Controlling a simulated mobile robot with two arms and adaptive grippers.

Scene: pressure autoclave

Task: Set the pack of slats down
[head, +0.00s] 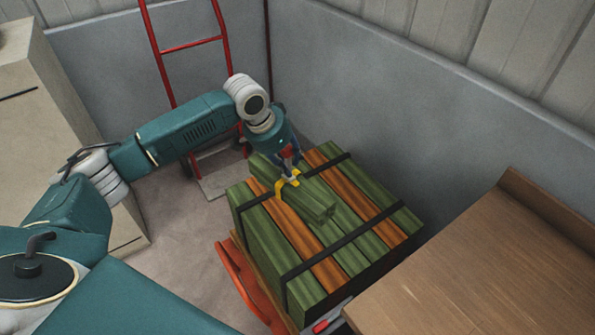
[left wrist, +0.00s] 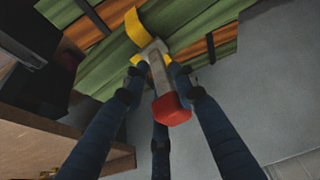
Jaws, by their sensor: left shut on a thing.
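The pack of slats (head: 318,204) is a small bundle of green slats with a yellow clamp (head: 281,187) around it. It lies over the top of a larger strapped stack (head: 292,239) of green and orange slats in the head view. I cannot tell whether it touches the stack. My left gripper (head: 290,170) is above the pack, shut on the clamp's handle. In the left wrist view the fingers (left wrist: 155,80) close around the grey handle (left wrist: 158,75) with a red end, and the green pack (left wrist: 118,62) is beyond. My right gripper is not in view.
Black straps cross the large stack, which sits on an orange-red cart (head: 250,280). A wooden bench (head: 480,270) stands close at the right. A red hand truck (head: 190,43) leans at the back, near grey walls (head: 400,110). A beige cabinet (head: 50,110) is at the left.

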